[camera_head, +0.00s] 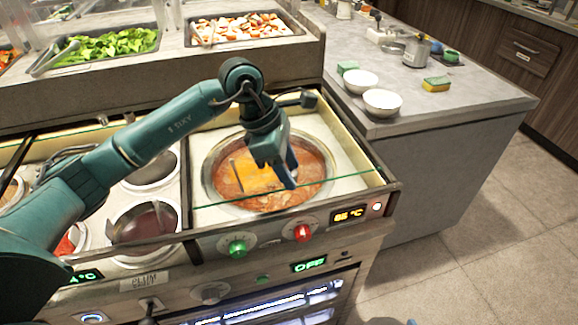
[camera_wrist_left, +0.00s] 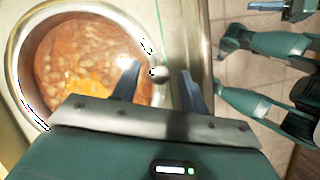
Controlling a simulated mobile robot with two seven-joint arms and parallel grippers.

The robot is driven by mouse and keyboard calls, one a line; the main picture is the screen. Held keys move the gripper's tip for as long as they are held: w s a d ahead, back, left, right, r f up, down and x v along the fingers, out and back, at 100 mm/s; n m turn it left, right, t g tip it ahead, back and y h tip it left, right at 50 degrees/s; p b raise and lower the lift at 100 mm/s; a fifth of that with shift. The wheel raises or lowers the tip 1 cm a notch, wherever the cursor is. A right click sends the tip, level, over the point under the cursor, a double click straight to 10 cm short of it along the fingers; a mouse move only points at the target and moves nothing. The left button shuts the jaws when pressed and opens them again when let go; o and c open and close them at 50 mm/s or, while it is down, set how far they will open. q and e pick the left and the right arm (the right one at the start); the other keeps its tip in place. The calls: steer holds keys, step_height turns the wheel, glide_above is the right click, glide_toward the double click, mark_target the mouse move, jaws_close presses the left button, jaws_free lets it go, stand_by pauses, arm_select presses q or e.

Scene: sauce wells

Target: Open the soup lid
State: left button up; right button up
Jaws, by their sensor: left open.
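The soup well (camera_head: 212,180) is a round metal-rimmed pot of orange-red soup, right of the smaller wells in the counter. Its lid looks clear, so its outline is hard to make out. A small grey round knob (camera_wrist_left: 159,74) shows beside the well's rim in the left wrist view. My left gripper (camera_head: 288,180) points down over the right part of the soup well. In the left wrist view its two blue fingers (camera_wrist_left: 158,80) are apart, with the knob between them in the picture. Contact cannot be told. My right arm shows at the right of that view; its finger state is unclear.
A green glass edge (camera_head: 345,177) crosses in front of the soup well. Smaller wells (camera_head: 147,222) lie left, under my left arm. Knobs and displays line the front panel. Food trays (camera_head: 240,27) stand behind; white bowls (camera_head: 382,102) and a sponge (camera_head: 436,84) sit on the right counter.

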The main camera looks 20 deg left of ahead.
arm_select(q)
steer(key=shift+d+f, duration=0.1)
steer(key=shift+f, duration=0.15)
jaws_close()
stand_by(0.3)
